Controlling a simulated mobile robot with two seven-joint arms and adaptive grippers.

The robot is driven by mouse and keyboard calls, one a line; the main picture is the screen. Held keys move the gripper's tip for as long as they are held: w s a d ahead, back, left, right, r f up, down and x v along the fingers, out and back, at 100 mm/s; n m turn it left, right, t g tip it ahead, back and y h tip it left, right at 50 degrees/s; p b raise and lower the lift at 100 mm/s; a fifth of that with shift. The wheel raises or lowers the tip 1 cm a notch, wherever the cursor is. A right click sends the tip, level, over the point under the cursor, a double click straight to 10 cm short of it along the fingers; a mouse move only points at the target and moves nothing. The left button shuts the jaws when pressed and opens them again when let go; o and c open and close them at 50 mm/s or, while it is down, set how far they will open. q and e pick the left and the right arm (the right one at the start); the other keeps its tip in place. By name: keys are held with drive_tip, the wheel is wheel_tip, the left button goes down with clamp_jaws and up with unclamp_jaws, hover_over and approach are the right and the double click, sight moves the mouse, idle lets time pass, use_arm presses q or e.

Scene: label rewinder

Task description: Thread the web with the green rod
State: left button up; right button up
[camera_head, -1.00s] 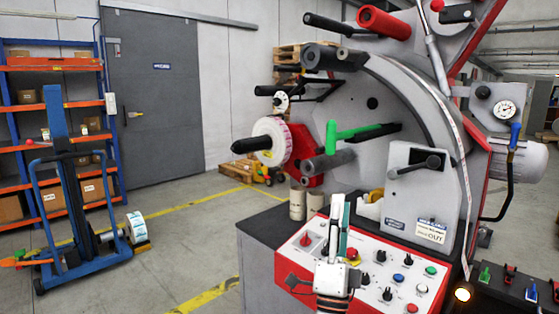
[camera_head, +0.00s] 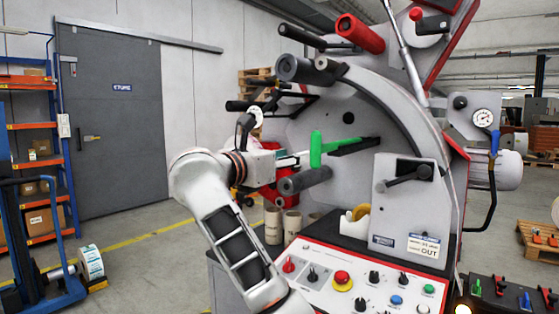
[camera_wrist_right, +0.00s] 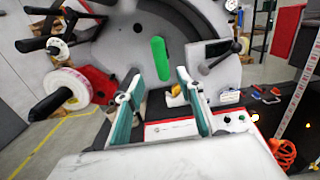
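The green rod (camera_head: 316,149) shows as an upright green grip with a horizontal green part running right to a black bar on the machine's grey face. My right gripper (camera_head: 304,157) is level with the grip, close to its left side in the head view. In the right wrist view the two teal fingers of my right gripper (camera_wrist_right: 160,78) are spread apart, and the green rod (camera_wrist_right: 161,60) shows between their tips. I cannot tell contact. The white label roll (camera_wrist_right: 66,90) sits on a black spindle at the left. No threaded web is clearly visible. My left gripper is out of view.
A grey roller (camera_head: 304,180) sticks out just below the rod, and a red roller (camera_head: 360,33) is above. The control panel (camera_head: 350,285) lies below. A tape dispenser (camera_head: 357,222) stands behind it. A blue lift trolley (camera_head: 35,250) is at far left, with open floor between.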

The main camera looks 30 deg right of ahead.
sight(313, 152)
drive_tip(key=shift+f+b+x, duration=0.2)
drive_tip(key=shift+b+x, duration=0.75)
drive_tip(key=shift+x, duration=2)
drive_tip(key=shift+d, duration=0.4)
drive_tip(key=shift+w+d+b, duration=0.3)
drive_tip(key=shift+w+d, duration=0.05)
drive_tip(key=shift+d, duration=0.3)
drive_tip(key=shift+x, duration=1.05)
drive_tip(key=shift+b+x, duration=0.3)
drive_tip(key=shift+x, duration=0.45)
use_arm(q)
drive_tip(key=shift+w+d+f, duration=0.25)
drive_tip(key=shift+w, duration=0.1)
use_arm(e)
drive_tip(key=shift+r, duration=0.15)
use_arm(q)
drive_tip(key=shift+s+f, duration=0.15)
use_arm(e)
drive_tip(key=shift+c, duration=0.5)
